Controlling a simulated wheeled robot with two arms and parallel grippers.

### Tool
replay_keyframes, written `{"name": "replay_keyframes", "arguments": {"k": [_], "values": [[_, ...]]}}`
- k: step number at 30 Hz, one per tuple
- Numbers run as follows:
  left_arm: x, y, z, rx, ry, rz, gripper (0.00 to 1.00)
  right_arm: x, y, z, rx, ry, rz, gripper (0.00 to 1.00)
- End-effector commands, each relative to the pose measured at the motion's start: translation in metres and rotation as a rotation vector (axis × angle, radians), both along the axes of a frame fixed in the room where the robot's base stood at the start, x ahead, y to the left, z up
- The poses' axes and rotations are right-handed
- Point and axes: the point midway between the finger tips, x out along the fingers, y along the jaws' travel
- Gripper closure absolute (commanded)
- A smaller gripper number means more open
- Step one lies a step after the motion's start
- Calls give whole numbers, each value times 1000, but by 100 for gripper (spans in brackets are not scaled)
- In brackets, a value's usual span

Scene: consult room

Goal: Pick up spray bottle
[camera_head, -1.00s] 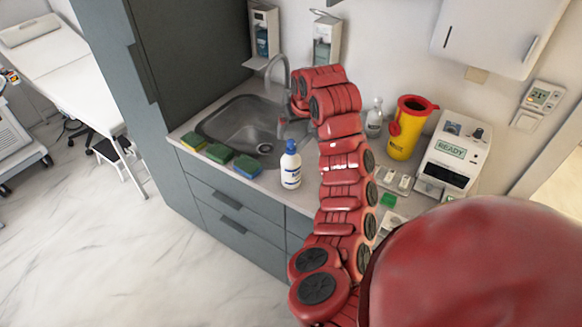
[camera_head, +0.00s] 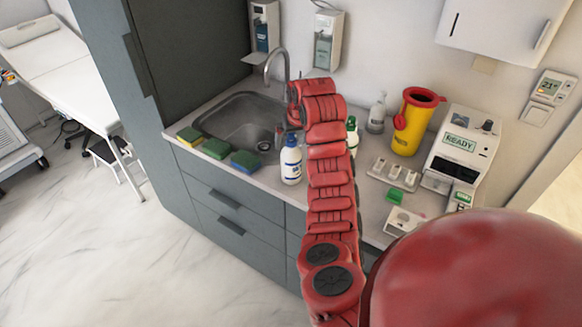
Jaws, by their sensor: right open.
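A clear bottle (camera_head: 376,115), seemingly the spray bottle, stands upright on the counter near the wall, left of the yellow bin. A white bottle with a blue cap (camera_head: 291,165) stands at the counter's front edge beside the sink. My red right arm rises from below across the counter, between these two bottles. My right gripper (camera_head: 281,133) is small in view, above the right rim of the sink, just behind the blue-capped bottle. It is open and appears empty; its fingers are partly hidden. My left gripper is not in view.
A green-capped bottle (camera_head: 353,136) is partly hidden behind my arm. A yellow bin with a red lid (camera_head: 411,125) and a white device (camera_head: 459,150) stand at the right. Several sponges (camera_head: 215,148) line the front of the sink (camera_head: 238,103). Wall dispensers (camera_head: 327,45) hang behind.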

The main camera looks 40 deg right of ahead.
Motion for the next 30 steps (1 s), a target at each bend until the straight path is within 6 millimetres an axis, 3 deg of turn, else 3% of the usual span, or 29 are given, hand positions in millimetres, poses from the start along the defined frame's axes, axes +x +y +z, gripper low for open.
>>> {"name": "replay_keyframes", "arguments": {"k": [5,12,18,26,30], "values": [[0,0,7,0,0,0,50,4,-1,-10,-1,1,0,0],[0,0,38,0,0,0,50,15,-2,-35,2,6,0,0],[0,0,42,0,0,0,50,22,-5,-55,-1,-1,-1,0],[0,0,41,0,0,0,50,23,-5,-58,-2,-3,-2,0],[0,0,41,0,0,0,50,23,-5,-58,-2,-2,-2,25]]}}
